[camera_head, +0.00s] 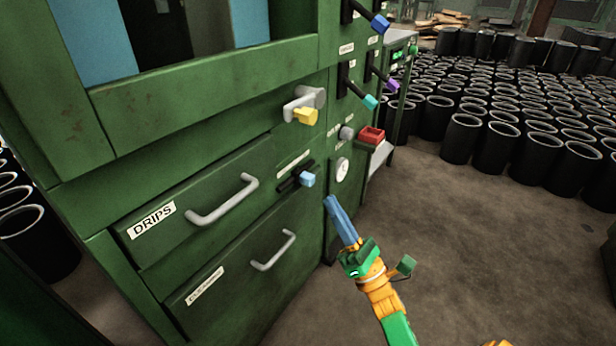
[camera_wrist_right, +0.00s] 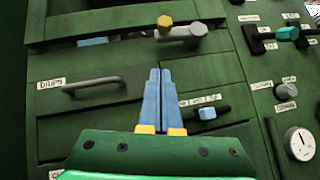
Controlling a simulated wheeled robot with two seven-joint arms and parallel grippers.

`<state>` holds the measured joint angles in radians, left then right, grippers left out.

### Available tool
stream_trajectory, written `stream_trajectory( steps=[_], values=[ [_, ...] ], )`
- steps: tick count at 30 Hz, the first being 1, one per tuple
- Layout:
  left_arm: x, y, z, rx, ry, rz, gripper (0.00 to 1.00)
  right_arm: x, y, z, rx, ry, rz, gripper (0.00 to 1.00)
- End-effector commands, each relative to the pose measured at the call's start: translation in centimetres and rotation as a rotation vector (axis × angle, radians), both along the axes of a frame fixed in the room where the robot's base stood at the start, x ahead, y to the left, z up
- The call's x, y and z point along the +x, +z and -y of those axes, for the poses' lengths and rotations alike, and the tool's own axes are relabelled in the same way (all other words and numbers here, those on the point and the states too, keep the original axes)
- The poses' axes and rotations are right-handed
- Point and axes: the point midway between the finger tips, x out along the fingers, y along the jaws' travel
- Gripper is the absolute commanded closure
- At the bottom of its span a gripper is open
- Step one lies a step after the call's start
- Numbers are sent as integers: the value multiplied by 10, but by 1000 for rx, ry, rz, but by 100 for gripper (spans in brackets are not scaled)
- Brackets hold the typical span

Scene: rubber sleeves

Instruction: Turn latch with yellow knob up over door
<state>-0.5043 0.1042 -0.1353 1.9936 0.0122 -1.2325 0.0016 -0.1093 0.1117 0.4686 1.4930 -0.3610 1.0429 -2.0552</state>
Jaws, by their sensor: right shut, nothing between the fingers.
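The latch (camera_head: 303,103) is a grey lever with a yellow knob (camera_head: 305,116). It is mounted on the front of the green cabinet, below the window frame of the door (camera_head: 200,85). My left gripper is not seen.
Below the latch are a drawer labelled DRIPS (camera_head: 200,205), a lower drawer (camera_head: 245,275) and a blue-knobbed lever (camera_head: 306,179). Black sleeves (camera_head: 500,150) cover the floor behind.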

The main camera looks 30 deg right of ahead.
Motion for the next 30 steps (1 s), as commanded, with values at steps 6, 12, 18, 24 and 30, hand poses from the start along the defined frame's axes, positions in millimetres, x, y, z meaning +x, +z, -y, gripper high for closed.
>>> stream_trajectory(
  steps=[6, 12, 18, 24, 30],
  values=[
    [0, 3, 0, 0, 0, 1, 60, 0, 2, 0, -1, -1, 0, 100],
    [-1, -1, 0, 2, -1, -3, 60, 10, 13, -2, 0, 2, 2, 100],
    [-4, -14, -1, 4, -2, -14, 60, 41, 43, -6, 1, 2, 2, 100],
    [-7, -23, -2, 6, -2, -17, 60, 72, 72, -10, 2, 3, 0, 100],
    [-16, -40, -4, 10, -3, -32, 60, 76, 101, -3, 1, 1, -2, 100]
  ],
)
